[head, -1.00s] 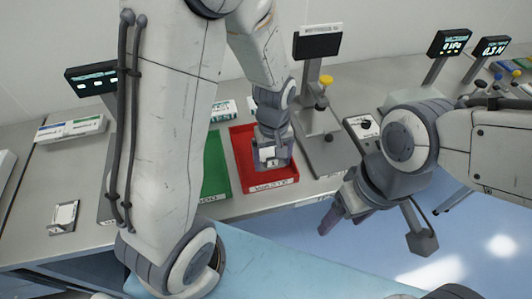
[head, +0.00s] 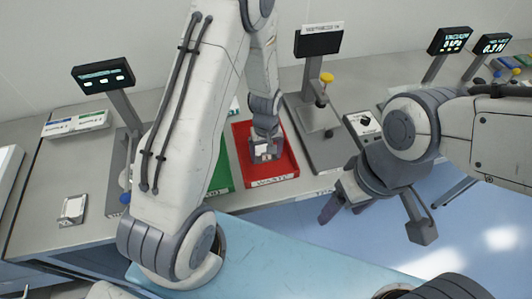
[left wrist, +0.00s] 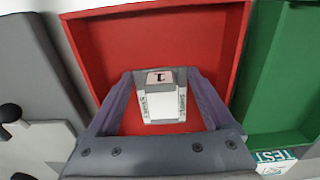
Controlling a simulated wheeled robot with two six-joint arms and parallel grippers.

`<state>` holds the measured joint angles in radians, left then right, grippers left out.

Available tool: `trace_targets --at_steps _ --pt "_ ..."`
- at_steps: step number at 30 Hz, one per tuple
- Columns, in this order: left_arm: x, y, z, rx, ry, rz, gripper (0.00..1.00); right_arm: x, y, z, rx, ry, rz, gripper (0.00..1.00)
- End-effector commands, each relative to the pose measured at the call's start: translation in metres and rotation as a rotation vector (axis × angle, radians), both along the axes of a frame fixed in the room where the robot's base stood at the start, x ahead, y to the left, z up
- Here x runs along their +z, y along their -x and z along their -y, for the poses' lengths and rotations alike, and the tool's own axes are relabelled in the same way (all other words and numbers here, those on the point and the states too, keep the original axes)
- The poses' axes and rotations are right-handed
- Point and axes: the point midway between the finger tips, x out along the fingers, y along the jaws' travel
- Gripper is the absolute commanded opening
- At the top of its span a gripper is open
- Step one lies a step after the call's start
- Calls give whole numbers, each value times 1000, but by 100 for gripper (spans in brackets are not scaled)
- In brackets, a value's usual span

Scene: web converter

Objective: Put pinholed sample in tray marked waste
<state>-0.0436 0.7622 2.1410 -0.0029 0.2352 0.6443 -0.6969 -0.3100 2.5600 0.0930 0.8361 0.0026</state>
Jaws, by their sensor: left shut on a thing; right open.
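The sample (left wrist: 161,100) is a small white block with a pinkish top bearing a dark mark; it also shows in the head view (head: 264,150). My left gripper (head: 264,153) is shut on it, one finger on each side in the left wrist view (left wrist: 161,105). The sample is over the red tray (head: 290,163), within its walls; I cannot tell whether it touches the floor. The tray's front label, reading WASTE, is in the head view. The red tray also fills the middle of the left wrist view (left wrist: 105,50). My right gripper (head: 336,214) is open and empty beyond the bench's front edge.
A green tray (head: 221,172) stands left of the red one, partly behind my left arm. A test stand (head: 320,130) with a yellow knob is close on the right. A small sample holder (head: 73,209) lies at the left of the bench.

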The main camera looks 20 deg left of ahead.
Motion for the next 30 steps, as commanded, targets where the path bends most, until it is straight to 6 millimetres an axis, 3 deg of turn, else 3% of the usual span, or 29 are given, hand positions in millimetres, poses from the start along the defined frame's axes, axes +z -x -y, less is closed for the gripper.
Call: trace_targets --at_steps 5,6,14,19,30 --pt "-5 0 0 0 0 0 32 -4 0 0 0 0 0 72" --pt "-3 0 0 0 0 0 98 -3 0 0 0 0 0 72" --pt "-2 0 0 0 0 0 100 -1 0 0 0 0 0 72" --pt "10 -1 0 0 0 5 100 -4 0 0 0 0 0 72" --pt "82 -1 0 0 0 7 100 -19 0 0 1 0 0 72"
